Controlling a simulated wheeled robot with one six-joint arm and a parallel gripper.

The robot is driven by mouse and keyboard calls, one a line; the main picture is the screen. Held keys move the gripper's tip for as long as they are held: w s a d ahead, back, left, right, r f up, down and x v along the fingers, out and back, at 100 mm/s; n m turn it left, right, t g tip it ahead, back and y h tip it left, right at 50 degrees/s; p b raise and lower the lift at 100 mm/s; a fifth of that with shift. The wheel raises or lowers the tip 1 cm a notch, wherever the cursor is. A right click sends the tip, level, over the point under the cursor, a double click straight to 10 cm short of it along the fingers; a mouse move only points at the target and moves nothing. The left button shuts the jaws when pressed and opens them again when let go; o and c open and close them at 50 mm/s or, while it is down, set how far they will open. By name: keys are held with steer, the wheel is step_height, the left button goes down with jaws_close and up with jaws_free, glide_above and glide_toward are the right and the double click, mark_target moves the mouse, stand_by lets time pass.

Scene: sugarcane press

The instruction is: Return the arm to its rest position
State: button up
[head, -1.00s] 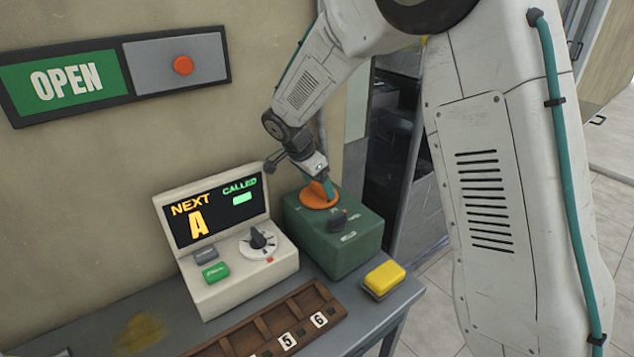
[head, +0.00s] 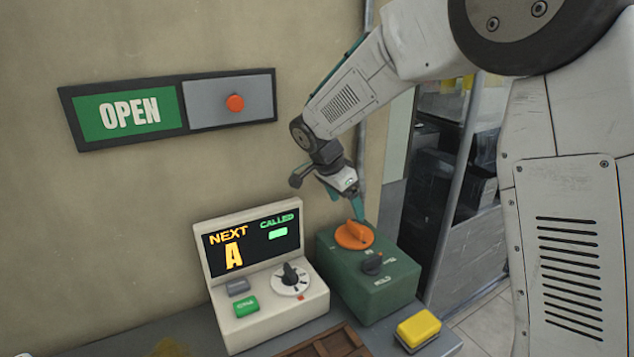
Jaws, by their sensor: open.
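My gripper (head: 343,200) hangs at the end of my bent arm, just above the green box (head: 372,290). Its teal fingers point down toward the orange knob (head: 354,235) on the box's top. The fingers look apart and nothing shows between them. I cannot tell whether a fingertip still touches the knob. A smaller black knob (head: 372,264) sits on the same box, in front of the orange one.
Left of the green box is a cream console (head: 262,277) with a lit display, a dial and buttons. A yellow block (head: 418,328) lies at the table's right.

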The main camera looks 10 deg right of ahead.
steer(key=s+d+r+n+y, duration=0.1)
steer(key=s+n, duration=0.3)
steer(key=s, duration=0.8)
steer(key=s+d+r+n+y, duration=0.1)
steer(key=s+d+r+n, duration=0.2)
steer(key=s, duration=1)
steer(key=s+d+r+n+y, duration=0.2)
steer(key=s+n, duration=0.4)
steer(key=s, duration=0.6)
steer(key=shift+s+d+r+n, duration=0.2)
steer(key=shift+d+r+n, duration=0.25)
steer(key=shift+r, duration=0.2)
steer(key=shift+c, duration=0.3)
